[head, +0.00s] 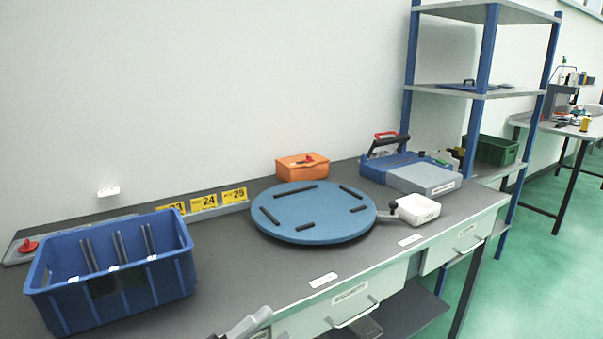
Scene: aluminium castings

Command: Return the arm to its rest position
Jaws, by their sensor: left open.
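My left gripper (246,325) shows only in part at the bottom edge of the head view, in front of the workbench's front edge. It is open, and I see nothing held in it. Most of the arm behind it is out of the picture. My right gripper is not in view.
A shelf rack (482,75) stands at right. The bench between bin and turntable is clear.

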